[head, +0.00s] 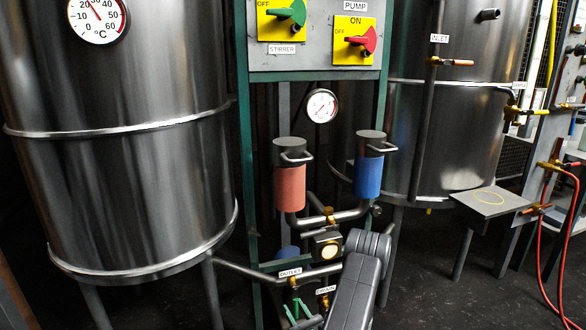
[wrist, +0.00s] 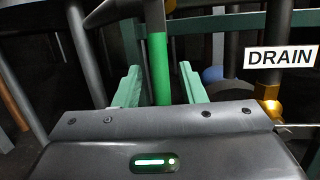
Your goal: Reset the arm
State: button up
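My gripper (wrist: 160,80) shows in the wrist view with its two pale green fingers spread apart. An upright green bar (wrist: 158,62), grey at its top, stands between the fingers in that view, with gaps on both sides. I cannot tell how deep it lies between them. In the head view my dark grey arm comes up from the bottom middle, and my gripper (head: 298,316) is low, by the outlet label (head: 290,272). Part of the gripper is cut off by the lower edge.
The drain label (head: 326,290) and its brass fitting (wrist: 268,102) are close on the right. A green frame (head: 247,170) carries the switch panel (head: 316,62), with red (head: 291,188) and blue (head: 368,177) cylinders below. Steel tanks stand left (head: 125,185) and right (head: 455,130).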

jog(key=shift+s, duration=0.1)
jog(key=p+v, duration=0.3)
jog(key=v, duration=1)
jog(key=b+x, duration=0.3)
jog(key=x, duration=0.9)
jog(key=shift+w+a, duration=0.2)
jog(key=shift+w, duration=0.15)
jog(key=shift+w+r, duration=0.2)
jog(key=shift+w, duration=0.1)
jog(key=shift+w+d+n+p, duration=0.1)
jog(key=shift+d+n+p, duration=0.35)
jog(key=shift+n, duration=0.55)
jog(key=shift+y, duration=0.3)
